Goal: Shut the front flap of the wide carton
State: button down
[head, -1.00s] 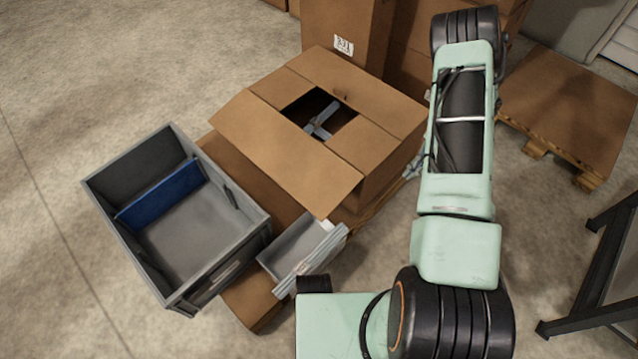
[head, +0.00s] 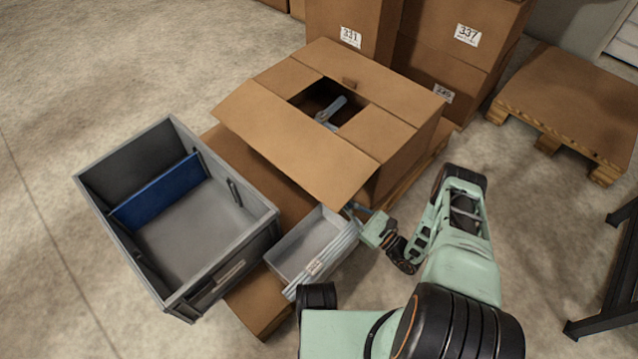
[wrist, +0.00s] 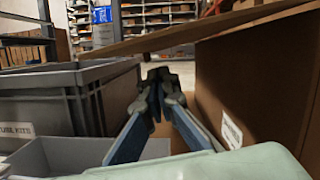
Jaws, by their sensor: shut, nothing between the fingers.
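The wide brown carton (head: 408,158) stands on a pallet in the middle of the head view. Its front flap (head: 295,143) stands open, sloping outward past the front edge; the other flaps lie folded inward around a dark opening. My gripper (head: 352,210) is low beside the flap's near right corner, partly hidden by it. In the wrist view the shut, empty fingers (wrist: 163,78) point along the carton's front wall (wrist: 250,90), below the flap (wrist: 195,38). I cannot tell if they touch the carton.
A grey bin (head: 225,272) with a blue divider stands left of the carton. A small grey tray (head: 305,245) sits between them, close to my gripper. A blue-grey item (head: 328,112) shows inside the carton. Tall cartons (head: 450,45) stand behind; an empty-topped pallet (head: 570,95) lies right.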

aim_at(315, 176)
jog(key=b+x, duration=0.1)
jog(key=x, duration=0.9)
jog(key=shift+b, duration=0.3)
jog(key=shift+r, duration=0.15)
